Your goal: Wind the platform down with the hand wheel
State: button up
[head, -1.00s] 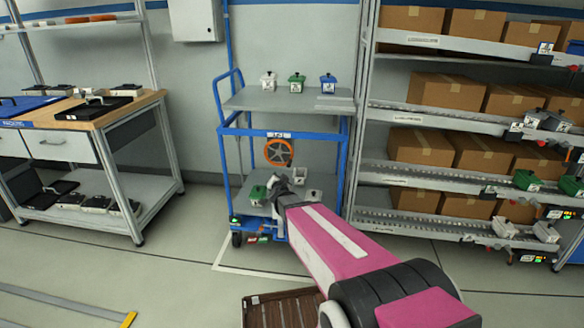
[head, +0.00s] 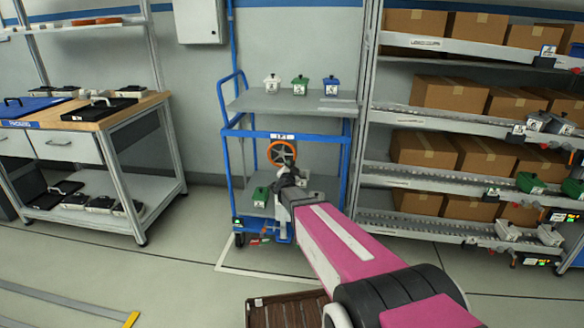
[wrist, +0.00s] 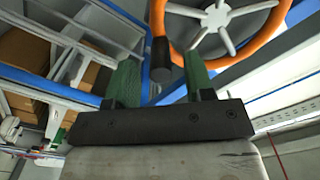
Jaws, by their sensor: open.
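The hand wheel (head: 281,154) has an orange rim and grey spokes. It is mounted on the front of a blue-framed trolley with a grey top platform (head: 255,102). In the wrist view the wheel (wrist: 268,48) fills the upper right, and its dark handle knob (wrist: 162,58) stands out from the rim. My gripper (head: 284,174) is just in front of the wheel's lower part, and my arm hides some of the trolley below it. In the wrist view my gripper (wrist: 160,80) is open, with its green fingers to either side of the knob in the picture. I cannot tell whether they touch it.
White, green and blue lidded pots stand on the platform, and a green pot (head: 261,196) is on the lower shelf. A rack with cardboard boxes (head: 449,92) is at right. A workbench (head: 95,110) is at left. A brown slatted pallet (head: 285,310) lies on the floor in front.

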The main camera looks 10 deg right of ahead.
jog(key=shift+x, duration=1.4)
jog(key=shift+c, duration=0.4)
grip_shut()
